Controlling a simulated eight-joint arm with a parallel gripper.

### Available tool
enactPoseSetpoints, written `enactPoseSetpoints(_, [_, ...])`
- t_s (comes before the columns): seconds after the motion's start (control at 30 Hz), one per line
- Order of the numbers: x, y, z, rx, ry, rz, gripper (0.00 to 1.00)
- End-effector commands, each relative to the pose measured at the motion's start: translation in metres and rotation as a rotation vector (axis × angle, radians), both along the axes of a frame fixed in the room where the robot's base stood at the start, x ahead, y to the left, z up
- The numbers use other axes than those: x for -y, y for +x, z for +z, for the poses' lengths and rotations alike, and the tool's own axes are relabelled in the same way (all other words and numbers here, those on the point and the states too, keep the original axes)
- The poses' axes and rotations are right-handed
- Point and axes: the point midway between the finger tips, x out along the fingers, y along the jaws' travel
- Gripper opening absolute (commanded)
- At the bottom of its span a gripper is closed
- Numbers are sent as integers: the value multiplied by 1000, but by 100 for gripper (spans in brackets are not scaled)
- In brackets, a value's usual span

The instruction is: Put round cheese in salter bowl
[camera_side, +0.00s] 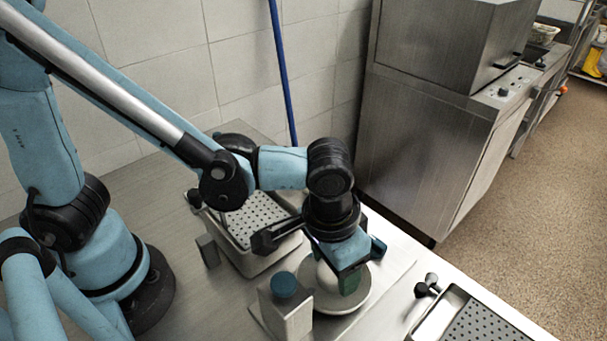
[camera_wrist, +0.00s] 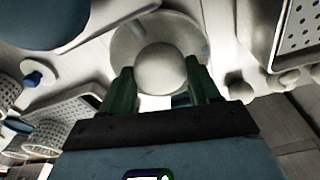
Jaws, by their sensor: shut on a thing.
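The round cheese, a pale ball (camera_side: 325,277), is between my gripper's (camera_side: 340,279) green fingers. In the wrist view the cheese (camera_wrist: 160,68) shows between the two fingertips (camera_wrist: 160,84), and my gripper is shut on it. A pale, round, shallow dish (camera_side: 346,308), which looks like the salter bowl, is directly below the cheese. In the wrist view the dish (camera_wrist: 138,32) surrounds the cheese in the picture. Whether the cheese touches the dish cannot be told; my gripper hides part of both.
Another perforated basket (camera_side: 480,325) is at the lower right. A blue pole (camera_side: 283,75) and a steel cabinet (camera_side: 440,120) stand behind.

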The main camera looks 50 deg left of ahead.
Motion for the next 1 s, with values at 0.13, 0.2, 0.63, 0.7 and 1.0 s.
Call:
enactPoseSetpoints(0.13, [0,0,-6,0,0,0,30])
enactPoseSetpoints(0.2, [0,0,-7,0,0,0,30])
enactPoseSetpoints(0.63, [0,0,-7,0,0,0,30])
enactPoseSetpoints(0.7, [0,0,-7,0,0,0,30])
enactPoseSetpoints(1.0, [0,0,-8,0,0,0,30])
